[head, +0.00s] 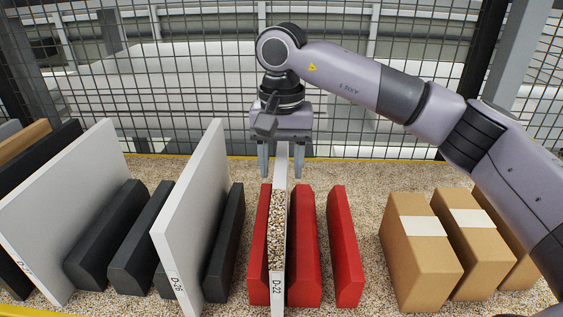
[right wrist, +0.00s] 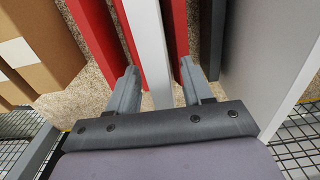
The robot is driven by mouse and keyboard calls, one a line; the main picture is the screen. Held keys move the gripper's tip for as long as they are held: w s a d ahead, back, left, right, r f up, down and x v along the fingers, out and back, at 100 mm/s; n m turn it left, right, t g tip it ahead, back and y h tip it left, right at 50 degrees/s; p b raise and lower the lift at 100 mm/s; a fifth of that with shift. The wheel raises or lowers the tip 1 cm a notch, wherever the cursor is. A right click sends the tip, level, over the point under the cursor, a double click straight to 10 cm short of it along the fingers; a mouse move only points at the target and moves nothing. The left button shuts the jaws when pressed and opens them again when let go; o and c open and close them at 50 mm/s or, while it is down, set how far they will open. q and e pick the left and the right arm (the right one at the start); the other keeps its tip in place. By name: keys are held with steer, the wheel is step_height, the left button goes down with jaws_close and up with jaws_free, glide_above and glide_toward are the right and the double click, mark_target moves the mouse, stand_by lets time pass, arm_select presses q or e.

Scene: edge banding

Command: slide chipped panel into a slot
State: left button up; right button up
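The chipped panel (head: 278,282), a thin white board labelled D-22, stands upright between the left red block (head: 259,250) and the middle red block (head: 304,250). A long speckled brown stretch shows along its upper edge. My right gripper (head: 281,172) is over the panel's far end, pointing down, with one finger on each side. In the right wrist view the panel (right wrist: 147,40) runs between the open fingers (right wrist: 157,80), with a gap on both sides. The right red block (head: 343,245) stands apart, with an empty slot beside the middle one. My left gripper is not in view.
White panels (head: 195,215) and (head: 70,205) stand among dark blocks (head: 225,245) on the left. Cardboard boxes (head: 420,260) stand on the right. A wire mesh fence (head: 180,90) closes off the back, behind a speckled surface.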

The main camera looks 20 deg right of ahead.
steer(key=shift+f, duration=0.25)
step_height(320, 180, up, 8)
steer(key=shift+f, duration=0.25)
